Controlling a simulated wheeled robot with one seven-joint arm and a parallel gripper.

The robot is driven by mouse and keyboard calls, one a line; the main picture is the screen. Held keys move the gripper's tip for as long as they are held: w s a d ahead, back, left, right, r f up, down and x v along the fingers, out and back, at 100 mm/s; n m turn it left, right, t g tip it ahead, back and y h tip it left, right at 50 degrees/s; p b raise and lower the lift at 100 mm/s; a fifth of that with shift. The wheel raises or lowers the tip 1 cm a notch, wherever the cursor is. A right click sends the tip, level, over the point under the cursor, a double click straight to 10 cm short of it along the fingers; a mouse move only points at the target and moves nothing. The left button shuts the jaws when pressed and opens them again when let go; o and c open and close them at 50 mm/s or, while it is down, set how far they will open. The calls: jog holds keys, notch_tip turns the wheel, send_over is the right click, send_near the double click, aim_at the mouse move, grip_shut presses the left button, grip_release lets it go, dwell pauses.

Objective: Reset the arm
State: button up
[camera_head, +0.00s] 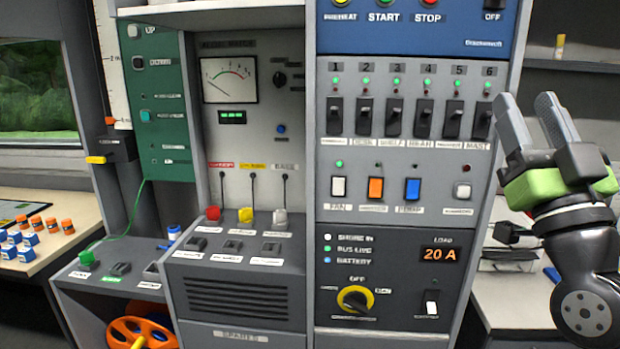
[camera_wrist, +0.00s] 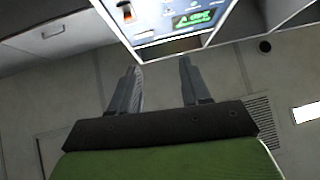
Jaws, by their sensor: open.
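My gripper (camera_head: 531,120) is at the right side of the head view, raised in front of the right edge of the control panel (camera_head: 408,205). Its two grey fingers point up and stand apart, with nothing between them. The green gripper body and dark wrist show below the fingers. In the wrist view my gripper (camera_wrist: 157,85) also shows two spread, empty fingers, with floor behind them and a lit panel with a green display (camera_wrist: 193,19) at the top. The fingers touch nothing that I can see.
An orange handwheel (camera_head: 140,333) is low at the left. A side table (camera_head: 60,242) holds small orange and blue parts. A light counter (camera_head: 515,302) lies behind my arm.

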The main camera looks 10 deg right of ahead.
jog(key=w+a+f+n+g+y, duration=0.1)
jog(key=w+a+f+g+y, duration=0.15)
jog(key=a+f+g, duration=0.4)
jog(key=w+a+f+n+g+y, duration=0.2)
jog(key=a+f+g+y, duration=0.15)
jog(key=a+f, duration=0.65)
jog(key=s+f+m+g+h, duration=0.1)
jog(key=s+f+g, duration=0.5)
jog(key=s+f, duration=0.4)
jog(key=s+f+m+g+h, duration=0.2)
jog(key=s+f+g, duration=0.4)
jog(key=f, duration=0.6)
notch_tip(320, 180, up, 18)
jog(key=p, duration=1.8)
jog(key=shift+s+a+r+t, duration=0.2)
jog(key=shift+s+t, duration=0.1)
jog(key=shift+t, duration=0.1)
jog(key=shift+f, duration=0.2)
